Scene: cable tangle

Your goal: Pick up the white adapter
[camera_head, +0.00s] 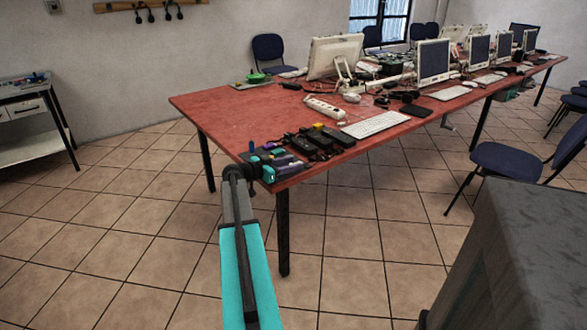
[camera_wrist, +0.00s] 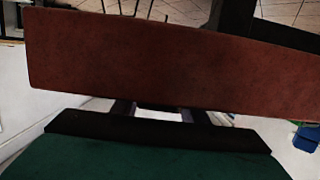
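I cannot make out the white adapter for certain. A long white block with sockets (camera_head: 325,108) lies on the red table (camera_head: 225,108), beyond a row of dark blocks. I cannot tell whether it is the adapter. My gripper (camera_head: 264,162) is at the table's near left corner, well short of that white block; its fingers are too small to read there. In the wrist view, two dark fingers of my gripper (camera_wrist: 156,111) stand apart with only a pale gap between them. The red table's edge (camera_wrist: 150,60) crosses that view and hides their tips.
Several dark blocks (camera_head: 318,140) and a white keyboard (camera_head: 376,125) lie near the front edge. Monitors (camera_head: 433,62) and clutter fill the table's far side. The table's left part is mostly bare. A blue chair (camera_head: 505,160) stands at right.

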